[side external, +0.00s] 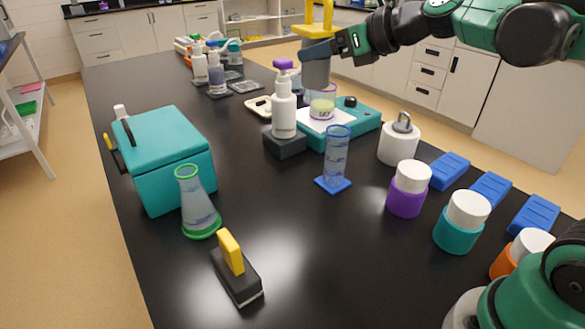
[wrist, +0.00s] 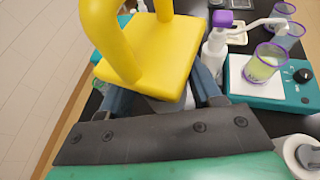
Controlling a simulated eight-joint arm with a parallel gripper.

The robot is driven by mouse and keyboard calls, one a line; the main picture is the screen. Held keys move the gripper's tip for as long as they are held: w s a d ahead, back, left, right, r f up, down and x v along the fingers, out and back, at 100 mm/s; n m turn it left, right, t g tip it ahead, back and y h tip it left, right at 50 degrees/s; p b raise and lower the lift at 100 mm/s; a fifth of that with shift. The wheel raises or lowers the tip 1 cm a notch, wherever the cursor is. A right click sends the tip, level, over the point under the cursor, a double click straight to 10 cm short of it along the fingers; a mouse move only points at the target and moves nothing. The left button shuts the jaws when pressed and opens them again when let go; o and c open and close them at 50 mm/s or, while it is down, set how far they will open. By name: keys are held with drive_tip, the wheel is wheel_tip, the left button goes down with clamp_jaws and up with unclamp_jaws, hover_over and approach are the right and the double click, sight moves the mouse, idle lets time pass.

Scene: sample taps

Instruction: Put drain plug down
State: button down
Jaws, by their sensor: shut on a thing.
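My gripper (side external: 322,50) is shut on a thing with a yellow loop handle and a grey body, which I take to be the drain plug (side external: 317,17). It is held in the air above the black bench, in front of the teal hot plate in the side view. In the wrist view the drain plug (wrist: 155,52) shows its yellow top and loop between my two fingers (wrist: 165,97). Its grey lower part is mostly hidden there. A beaker (side external: 322,106) of yellow-green liquid stands on the teal hot plate (side external: 365,117), below the held plug in the side view.
A purple-topped pump bottle (side external: 284,110) and a blue measuring cylinder (side external: 336,155) stand nearby. A white cylinder with a metal ring (side external: 399,145) and several lidded jars are at right. A teal box (side external: 165,155) and flask (side external: 197,205) are at left.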

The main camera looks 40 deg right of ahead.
idle(0.4)
drive_tip(key=shift+w+a, duration=0.1)
drive_tip(key=shift+w, duration=0.25)
drive_tip(key=a+r+x, duration=0.1)
drive_tip(key=x, duration=1.2)
drive_tip(key=shift+w, duration=0.3)
wheel_tip(320, 180, down, 20)
drive_tip(key=shift+r, duration=0.2)
drive_tip(key=shift+f, duration=0.15)
